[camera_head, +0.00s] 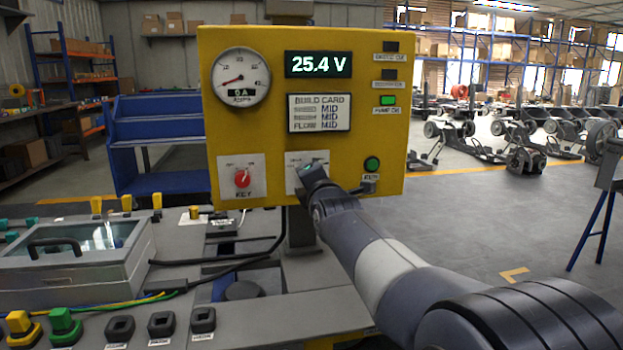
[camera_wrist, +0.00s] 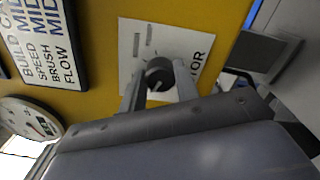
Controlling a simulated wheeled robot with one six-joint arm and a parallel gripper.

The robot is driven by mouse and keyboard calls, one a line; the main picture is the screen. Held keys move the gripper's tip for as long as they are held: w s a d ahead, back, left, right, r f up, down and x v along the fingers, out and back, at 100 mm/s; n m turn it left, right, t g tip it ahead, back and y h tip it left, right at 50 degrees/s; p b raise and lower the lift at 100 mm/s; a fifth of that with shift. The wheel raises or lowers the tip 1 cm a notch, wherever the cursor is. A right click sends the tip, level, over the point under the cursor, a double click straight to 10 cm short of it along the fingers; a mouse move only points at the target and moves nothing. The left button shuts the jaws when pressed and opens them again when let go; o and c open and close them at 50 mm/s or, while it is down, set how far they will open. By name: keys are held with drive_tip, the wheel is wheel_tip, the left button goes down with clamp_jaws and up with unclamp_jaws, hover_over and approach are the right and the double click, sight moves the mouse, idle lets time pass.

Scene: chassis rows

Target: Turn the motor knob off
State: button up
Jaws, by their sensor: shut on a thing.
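The motor knob (camera_wrist: 158,72) is a dark round knob on a white plate (camera_wrist: 135,42) whose label shows only "TOR" in the wrist view. My gripper (camera_wrist: 158,84) has one finger on each side of the knob and is shut on it. In the head view my gripper (camera_head: 314,176) reaches the lower middle of the yellow panel (camera_head: 225,125) and covers most of the motor plate (camera_head: 293,178). The knob's pointer direction cannot be made out.
Left of the motor plate is a red KEY knob (camera_head: 241,178); right of it is a green button (camera_head: 371,164). Above are a round gauge (camera_head: 240,77), a display reading 25.4 V (camera_head: 318,64) and a build card (camera_head: 319,113). A grey bench (camera_head: 270,295) stands below.

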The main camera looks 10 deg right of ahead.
drive_tip(key=o, duration=1)
drive_tip(key=s+p, duration=0.1)
drive_tip(key=s, duration=0.9)
drive_tip(key=shift+s, duration=0.4)
drive_tip(key=w+b, duration=0.1)
drive_tip(key=w, duration=0.9)
drive_tip(key=shift+w, duration=0.4)
